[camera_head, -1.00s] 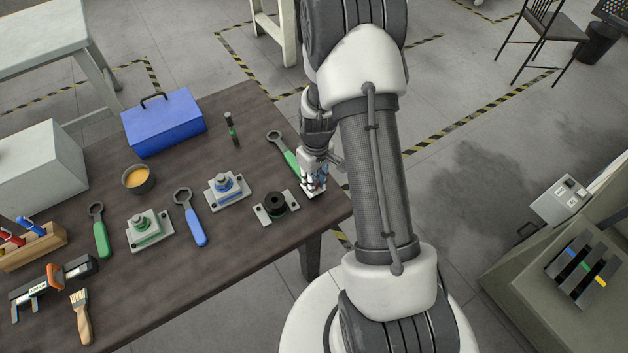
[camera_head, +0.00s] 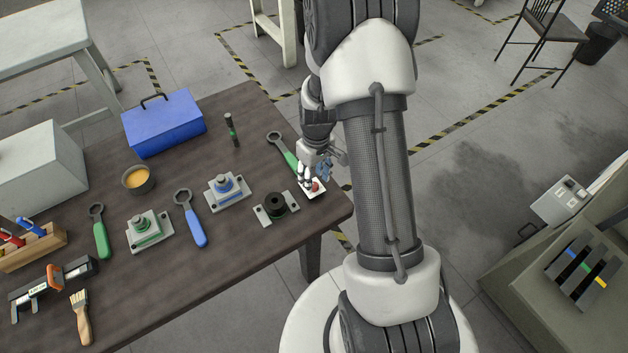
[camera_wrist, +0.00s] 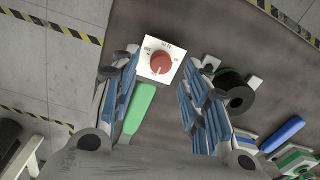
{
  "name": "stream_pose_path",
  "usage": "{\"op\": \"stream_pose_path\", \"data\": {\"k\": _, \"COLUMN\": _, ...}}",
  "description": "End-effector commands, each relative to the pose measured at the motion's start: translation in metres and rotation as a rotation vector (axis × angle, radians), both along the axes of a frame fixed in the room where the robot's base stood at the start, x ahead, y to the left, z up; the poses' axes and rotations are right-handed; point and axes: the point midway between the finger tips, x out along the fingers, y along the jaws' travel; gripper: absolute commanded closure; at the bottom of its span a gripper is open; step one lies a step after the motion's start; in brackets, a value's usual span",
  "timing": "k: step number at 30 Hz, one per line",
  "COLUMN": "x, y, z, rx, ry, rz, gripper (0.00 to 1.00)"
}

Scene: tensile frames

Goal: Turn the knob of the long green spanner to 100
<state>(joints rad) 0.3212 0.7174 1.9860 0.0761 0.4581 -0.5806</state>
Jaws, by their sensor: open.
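The long green spanner (camera_head: 280,148) lies at the right end of the table, its ring end away from me. A white square dial plate (camera_wrist: 145,48) with a red round knob (camera_wrist: 160,64) lies at the end of its green handle (camera_wrist: 138,108). The red knob also shows in the head view (camera_head: 316,187). A pale mark shows low on the knob; the printed numbers are too small to read surely. My gripper (camera_wrist: 161,80) is open, its blue-padded fingers on either side of the knob in the wrist view. It holds nothing and hovers close above.
A black ring on a grey base (camera_head: 275,207) sits just left of the dial. Blue (camera_head: 226,190) and green (camera_head: 149,230) fixtures, a blue spanner (camera_head: 190,217) and a shorter green spanner (camera_head: 99,231) lie further left. The table's edge is close on the right.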

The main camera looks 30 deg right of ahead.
Motion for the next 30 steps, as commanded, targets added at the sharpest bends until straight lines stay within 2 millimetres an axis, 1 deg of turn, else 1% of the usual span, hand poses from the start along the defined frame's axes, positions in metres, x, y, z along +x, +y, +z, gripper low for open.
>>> {"op": "stream_pose_path", "data": {"k": 1, "x": 0.002, "y": -0.001, "z": 0.013, "rx": -0.002, "ry": -0.006, "rz": 0.000, "gripper": 0.58}}
{"op": "stream_pose_path", "data": {"k": 6, "x": 0.002, "y": -0.003, "z": 0.050, "rx": -0.003, "ry": -0.006, "rz": 0.000, "gripper": 0.58}}
{"op": "stream_pose_path", "data": {"k": 9, "x": 0.001, "y": -0.003, "z": 0.068, "rx": -0.002, "ry": -0.004, "rz": 0.000, "gripper": 0.58}}
{"op": "stream_pose_path", "data": {"k": 12, "x": 0.001, "y": -0.003, "z": 0.081, "rx": -0.002, "ry": -0.002, "rz": -0.001, "gripper": 0.58}}
{"op": "stream_pose_path", "data": {"k": 15, "x": 0.001, "y": -0.004, "z": 0.089, "rx": -0.001, "ry": -0.001, "rz": -0.001, "gripper": 0.58}}
{"op": "stream_pose_path", "data": {"k": 18, "x": 0.000, "y": -0.004, "z": 0.092, "rx": 0.000, "ry": 0.000, "rz": -0.001, "gripper": 0.58}}
{"op": "stream_pose_path", "data": {"k": 30, "x": 0.001, "y": -0.004, "z": 0.092, "rx": 0.000, "ry": 0.000, "rz": 0.000, "gripper": 0.58}}
